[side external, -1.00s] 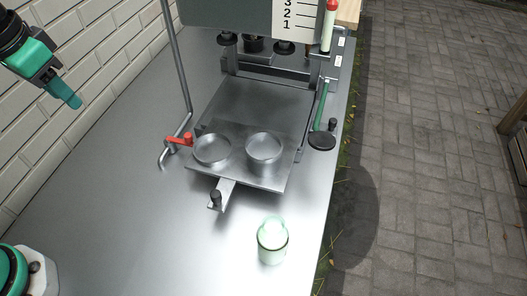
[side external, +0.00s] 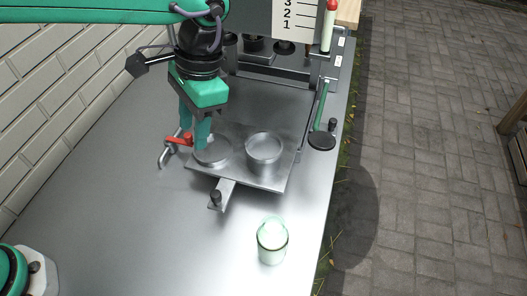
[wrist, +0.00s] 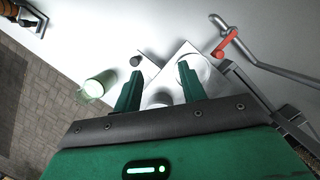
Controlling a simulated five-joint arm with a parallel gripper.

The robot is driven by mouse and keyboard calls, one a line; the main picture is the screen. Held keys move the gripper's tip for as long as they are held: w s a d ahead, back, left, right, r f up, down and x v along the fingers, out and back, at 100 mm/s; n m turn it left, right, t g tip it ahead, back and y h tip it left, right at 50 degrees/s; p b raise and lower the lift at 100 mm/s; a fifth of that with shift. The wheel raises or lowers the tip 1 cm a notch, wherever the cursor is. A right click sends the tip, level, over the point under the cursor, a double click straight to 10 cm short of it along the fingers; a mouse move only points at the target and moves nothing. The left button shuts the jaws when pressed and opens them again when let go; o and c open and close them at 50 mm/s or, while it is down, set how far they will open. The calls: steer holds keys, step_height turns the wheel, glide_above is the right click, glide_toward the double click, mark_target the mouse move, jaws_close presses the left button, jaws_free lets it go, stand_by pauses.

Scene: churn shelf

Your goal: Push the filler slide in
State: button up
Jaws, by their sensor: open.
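The filler slide (side external: 275,181) is a flat grey metal plate, drawn out toward the front of its metal frame. In the wrist view my fingers partly hide the slide (wrist: 150,69); contact cannot be told.
A red-handled bent pipe (side external: 180,140) stands just left of the slide. A glass jar with pale contents (side external: 272,243) stands in front, near the table's right edge. A green lever with a black pad (side external: 321,141) is at the right. The front left metal tabletop (side external: 130,220) is clear.

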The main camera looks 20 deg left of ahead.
steer(key=m+y, duration=0.1)
steer(key=y, duration=0.1)
glide_toward(216, 193)
steer(key=shift+w+a+f+g, duration=0.2)
steer(key=shift+a+f+g, duration=0.2)
steer(key=shift+f, duration=0.1)
steer(key=shift+h, duration=0.3)
steer(key=shift+x, duration=3.9)
steer(key=shift+r, duration=0.1)
jaws_close()
